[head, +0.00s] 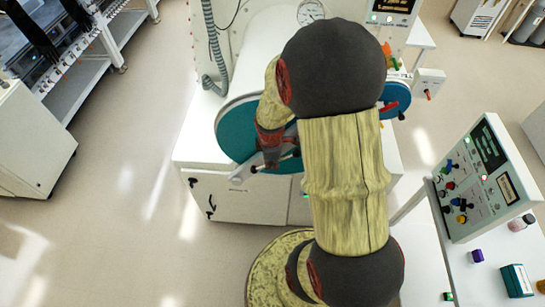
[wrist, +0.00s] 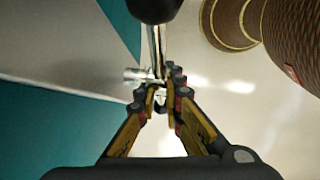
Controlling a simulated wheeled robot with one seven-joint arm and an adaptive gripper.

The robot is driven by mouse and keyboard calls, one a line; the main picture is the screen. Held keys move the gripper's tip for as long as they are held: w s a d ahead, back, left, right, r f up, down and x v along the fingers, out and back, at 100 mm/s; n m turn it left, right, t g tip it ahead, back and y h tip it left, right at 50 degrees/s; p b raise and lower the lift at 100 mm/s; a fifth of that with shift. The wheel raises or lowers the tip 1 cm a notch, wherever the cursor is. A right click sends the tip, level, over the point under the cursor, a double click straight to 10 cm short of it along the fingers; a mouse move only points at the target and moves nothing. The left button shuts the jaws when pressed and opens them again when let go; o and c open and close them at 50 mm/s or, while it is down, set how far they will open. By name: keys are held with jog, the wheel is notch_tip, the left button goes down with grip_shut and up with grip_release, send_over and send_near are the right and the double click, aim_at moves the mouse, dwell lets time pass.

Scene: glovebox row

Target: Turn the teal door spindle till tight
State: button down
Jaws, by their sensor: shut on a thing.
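The teal door (head: 232,128) is a large round disc on the end of a white chamber, partly covered by my arm. A pale grey bar (head: 237,180) crosses its front; this bar also shows at the left in the wrist view (wrist: 60,45). The door spindle (wrist: 133,76) shows as bright metal with a thin rod that ends in a black knob (wrist: 153,8). My gripper (wrist: 160,92) is shut on the spindle's rod, below the knob. In the head view my gripper (head: 270,150) is at the door's front, and the grip itself is mostly hidden.
A smaller blue door (head: 396,100) with a red part is right of my arm. A control panel (head: 484,180) with coloured knobs stands on a white bench at right. A white cabinet (head: 30,142) stands at left. The floor (head: 130,180) left of the chamber is clear.

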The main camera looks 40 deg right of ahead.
jog(key=shift+p, duration=0.3)
jog(key=c, duration=1.9)
grip_release()
jog(key=shift+r, duration=0.1)
notch_tip(320, 180, up, 12)
jog(key=s+a, duration=0.1)
jog(key=shift+s, duration=0.25)
jog(key=shift+a+f, duration=0.1)
jog(key=shift+f, duration=0.1)
jog(key=shift+c, duration=0.5)
